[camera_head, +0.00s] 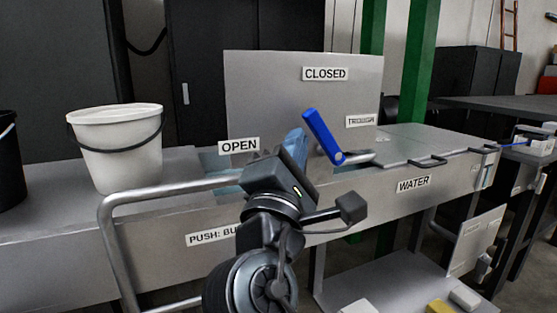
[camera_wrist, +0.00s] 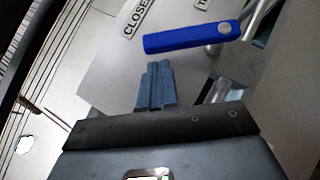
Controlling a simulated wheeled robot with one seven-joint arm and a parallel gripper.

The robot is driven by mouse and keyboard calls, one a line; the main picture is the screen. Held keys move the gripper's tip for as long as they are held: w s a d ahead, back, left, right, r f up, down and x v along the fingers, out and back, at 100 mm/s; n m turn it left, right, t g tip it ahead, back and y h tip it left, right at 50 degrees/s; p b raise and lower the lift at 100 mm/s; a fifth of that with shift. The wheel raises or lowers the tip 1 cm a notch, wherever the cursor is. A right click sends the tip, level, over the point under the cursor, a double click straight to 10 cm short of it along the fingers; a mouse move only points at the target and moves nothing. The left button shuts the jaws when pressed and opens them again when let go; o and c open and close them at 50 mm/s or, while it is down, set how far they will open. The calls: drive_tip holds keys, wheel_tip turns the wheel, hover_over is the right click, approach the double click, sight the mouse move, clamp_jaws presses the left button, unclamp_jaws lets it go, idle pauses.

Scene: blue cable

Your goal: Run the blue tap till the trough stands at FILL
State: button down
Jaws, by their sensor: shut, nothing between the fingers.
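The blue tap lever (camera_head: 322,136) stands tilted up and to the left from its pivot, in front of a grey panel (camera_head: 275,90). Its end lies between the CLOSED sign (camera_head: 325,74) and the OPEN sign (camera_head: 239,146). In the wrist view the lever (camera_wrist: 190,38) crosses just beyond my fingertips. My gripper (camera_head: 300,132) is shut and empty, close to the left of the lever; its blue-grey fingers (camera_wrist: 158,66) point at it with a small gap showing. The metal trough (camera_head: 375,188) is marked WATER. Its water level and a FILL mark cannot be made out.
A white bucket (camera_head: 118,150) stands on the left counter, beside a black bucket (camera_head: 8,155). A bent metal rail (camera_head: 112,245) stands in front of the trough. A green post (camera_head: 420,60) rises behind. A low shelf (camera_head: 400,278) holds small items.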

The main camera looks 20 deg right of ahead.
sight(314, 114)
drive_tip(key=shift+d+r, duration=0.35)
drive_tip(key=shift+d, duration=0.1)
drive_tip(key=shift+r, duration=0.1)
drive_tip(key=p, duration=0.1)
drive_tip(key=r+m+g+p, duration=0.1)
drive_tip(key=shift+d+r+p, duration=0.15)
drive_tip(key=shift+d+p, duration=0.15)
drive_tip(key=m+g+p, duration=0.1)
drive_tip(key=d+r+m+g+p, duration=0.1)
drive_tip(key=p, duration=0.1)
drive_tip(key=shift+r+m, duration=0.3)
drive_tip(key=d+m+p, duration=0.1)
drive_tip(key=p, duration=0.1)
drive_tip(key=d+r+m+g+y+p, duration=0.1)
drive_tip(key=p, duration=0.1)
drive_tip(key=shift+d+g+p, duration=0.15)
drive_tip(key=shift+g+p, duration=0.15)
drive_tip(key=shift+d, duration=0.1)
